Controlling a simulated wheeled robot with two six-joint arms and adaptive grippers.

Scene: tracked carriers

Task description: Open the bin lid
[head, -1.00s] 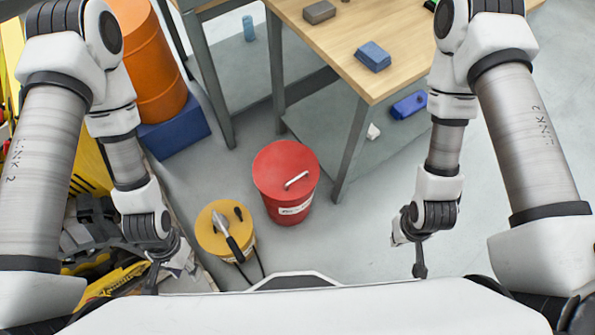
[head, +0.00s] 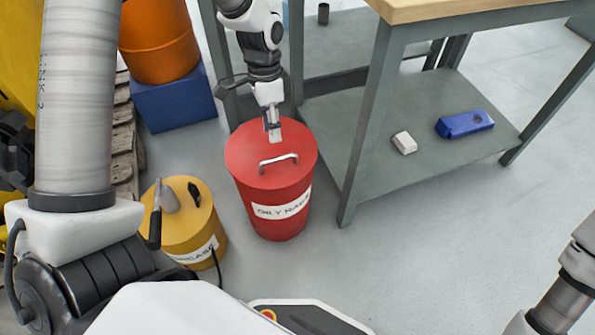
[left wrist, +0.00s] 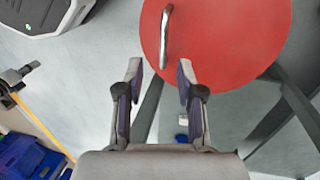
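The red bin (head: 275,215) stands on the floor at the middle of the head view, with a white label reading "OILY RAGS". Its round red lid (head: 255,150) lies flat and closed on top, with a silver bar handle (head: 279,159). My left gripper (head: 272,133) is above the far part of the lid, behind the handle. The lid (left wrist: 220,45) and the handle (left wrist: 165,36) lie beyond the fingertips there. My right gripper is out of view.
A yellow can (head: 190,220) with a tool on top stands left of the bin. A workbench (head: 385,100) with a lower shelf stands close to the right. An orange drum (head: 160,45) on a blue base (head: 175,103) is at back left. Floor at right is clear.

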